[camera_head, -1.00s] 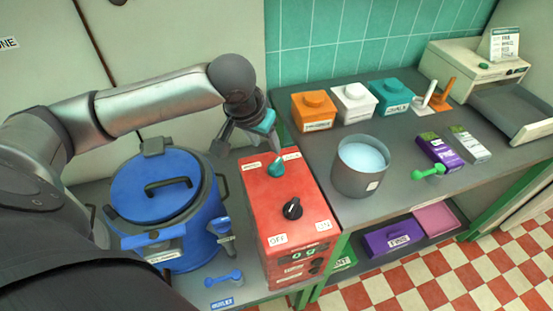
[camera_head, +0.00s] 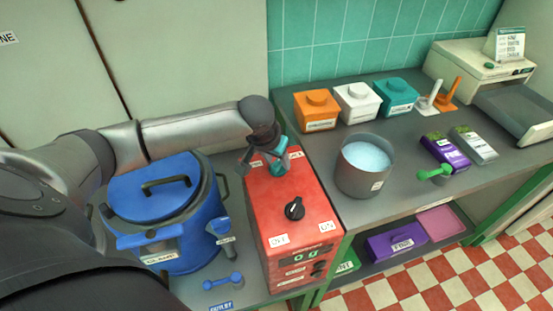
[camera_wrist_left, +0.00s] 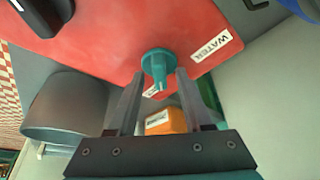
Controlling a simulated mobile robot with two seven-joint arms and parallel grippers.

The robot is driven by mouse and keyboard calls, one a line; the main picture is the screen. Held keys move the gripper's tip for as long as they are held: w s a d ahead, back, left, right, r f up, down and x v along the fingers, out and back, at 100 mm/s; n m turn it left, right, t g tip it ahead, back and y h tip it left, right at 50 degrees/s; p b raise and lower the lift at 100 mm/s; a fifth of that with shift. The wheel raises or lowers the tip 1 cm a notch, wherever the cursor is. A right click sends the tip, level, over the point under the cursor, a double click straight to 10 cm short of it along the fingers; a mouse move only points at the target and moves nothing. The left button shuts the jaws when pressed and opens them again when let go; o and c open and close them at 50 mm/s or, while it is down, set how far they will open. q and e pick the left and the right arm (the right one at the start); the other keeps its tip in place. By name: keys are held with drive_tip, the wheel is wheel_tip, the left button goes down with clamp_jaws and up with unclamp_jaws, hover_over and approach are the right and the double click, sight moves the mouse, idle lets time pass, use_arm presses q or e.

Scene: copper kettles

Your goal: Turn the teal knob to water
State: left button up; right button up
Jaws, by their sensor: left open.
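The teal knob (camera_wrist_left: 158,65) is on top of the red machine (camera_head: 290,210), near its back edge. In the left wrist view its handle points down the picture, not at the WATER label (camera_wrist_left: 216,46) on its right. A second label (camera_wrist_left: 153,91) is partly hidden behind the knob and a finger. My left gripper (camera_wrist_left: 160,78) is open, with its fingertips on either side of the knob's handle and small gaps showing. In the head view my left gripper (camera_head: 266,160) largely covers the knob. My right gripper is not in view.
A black knob (camera_head: 294,208) is nearer the front of the red machine. A blue pot (camera_head: 152,190) stands to its left, a grey pot of bluish contents (camera_head: 347,175) to its right. Orange (camera_head: 316,108), white and teal boxes stand behind on the counter.

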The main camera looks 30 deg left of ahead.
use_arm(q)
clamp_jaws()
idle(0.3)
